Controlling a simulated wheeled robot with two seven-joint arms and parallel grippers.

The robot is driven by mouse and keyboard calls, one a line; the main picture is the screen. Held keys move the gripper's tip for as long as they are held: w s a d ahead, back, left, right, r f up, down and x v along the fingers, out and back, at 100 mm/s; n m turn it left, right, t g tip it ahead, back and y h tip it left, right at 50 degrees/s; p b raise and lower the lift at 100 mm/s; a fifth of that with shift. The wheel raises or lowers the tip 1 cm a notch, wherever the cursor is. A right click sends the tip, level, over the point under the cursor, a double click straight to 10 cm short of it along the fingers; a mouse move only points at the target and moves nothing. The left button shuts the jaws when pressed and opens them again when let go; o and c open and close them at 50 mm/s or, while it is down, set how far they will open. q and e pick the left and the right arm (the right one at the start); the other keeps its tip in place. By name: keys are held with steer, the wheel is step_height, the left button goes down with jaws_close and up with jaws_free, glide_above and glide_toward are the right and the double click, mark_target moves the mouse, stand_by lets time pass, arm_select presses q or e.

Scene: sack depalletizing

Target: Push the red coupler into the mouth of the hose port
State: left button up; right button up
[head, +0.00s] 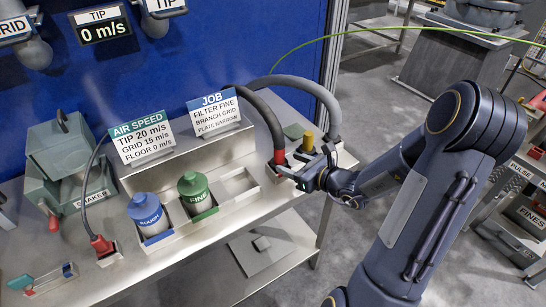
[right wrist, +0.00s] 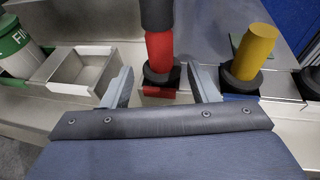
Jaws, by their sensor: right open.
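The red coupler (head: 278,146) is on the end of a black hose at the right end of the bench. In the right wrist view the red coupler (right wrist: 160,53) stands nearly upright at the black ring of the hose port (right wrist: 160,77), which has a red block in front. I cannot tell how deep it sits in the mouth. My right gripper (head: 291,171) is at the port; in the right wrist view its fingers (right wrist: 162,84) are open, one on each side of the port, apart from the coupler. My left gripper is not in view.
A yellow cylinder (head: 308,141) stands in a neighbouring ring, just right of the coupler. Left are an empty metal bin (right wrist: 82,72), a green canister (head: 194,190) and a blue canister (head: 147,212). Another red connector (head: 101,245) is farther left. Signs (head: 213,112) stand behind.

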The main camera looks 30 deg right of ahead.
mark_target(275, 157)
steer(key=p+x, duration=0.1)
steer(key=x, duration=0.6)
steer(key=shift+w, duration=0.4)
steer(key=shift+s, duration=0.1)
jaws_close()
